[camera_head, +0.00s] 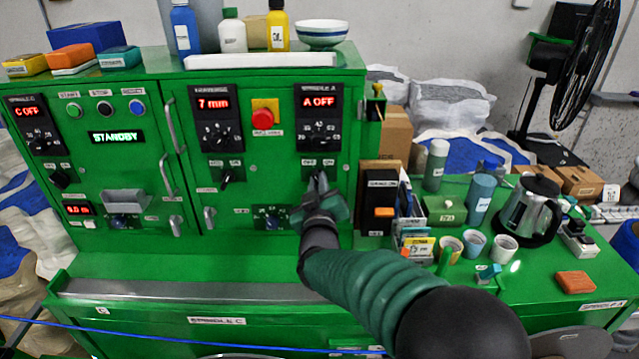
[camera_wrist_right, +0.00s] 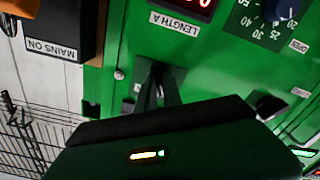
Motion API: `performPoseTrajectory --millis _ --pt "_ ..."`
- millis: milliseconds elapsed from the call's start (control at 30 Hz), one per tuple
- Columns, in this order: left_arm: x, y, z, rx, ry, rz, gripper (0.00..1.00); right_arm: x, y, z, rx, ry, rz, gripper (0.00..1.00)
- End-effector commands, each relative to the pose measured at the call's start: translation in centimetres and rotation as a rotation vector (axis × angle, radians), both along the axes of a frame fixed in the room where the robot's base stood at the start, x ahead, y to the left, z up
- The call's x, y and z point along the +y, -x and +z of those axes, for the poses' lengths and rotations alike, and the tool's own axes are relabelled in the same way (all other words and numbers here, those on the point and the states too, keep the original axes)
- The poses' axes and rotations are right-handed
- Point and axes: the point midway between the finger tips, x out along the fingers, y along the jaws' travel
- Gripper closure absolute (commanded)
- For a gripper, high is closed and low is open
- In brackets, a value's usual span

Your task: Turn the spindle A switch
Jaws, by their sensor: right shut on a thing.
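The spindle A display (camera_head: 319,102) reads "A OFF" in red, above a dial (camera_head: 320,131) on the right of the green panel. The spindle A switch sits below that dial, and the fingers mostly hide it in the head view. My right gripper (camera_head: 319,183) reaches up to the panel there, its fingers closed together on the switch. In the right wrist view, which is upside down, the dark fingers (camera_wrist_right: 157,93) meet at the switch against the green panel. My left gripper is not in view.
Beside the gripper on the right stands a dark mains box (camera_head: 380,202) with an orange switch. A similar black switch (camera_head: 227,176) is to the left. Cups, a kettle (camera_head: 528,209) and bottles crowd the right counter. The counter front below the panel is clear.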

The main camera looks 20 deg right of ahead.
Motion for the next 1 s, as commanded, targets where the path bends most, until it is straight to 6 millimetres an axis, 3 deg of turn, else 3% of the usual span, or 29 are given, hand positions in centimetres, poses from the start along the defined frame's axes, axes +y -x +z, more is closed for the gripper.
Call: performPoseTrajectory --millis 367,1000 --pt "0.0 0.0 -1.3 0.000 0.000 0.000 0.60 -0.2 -0.1 0.3 -0.050 -0.136 -0.002 1.00" --pt "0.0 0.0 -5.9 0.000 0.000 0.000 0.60 -0.6 0.1 0.4 -0.214 -0.693 -0.002 1.00"
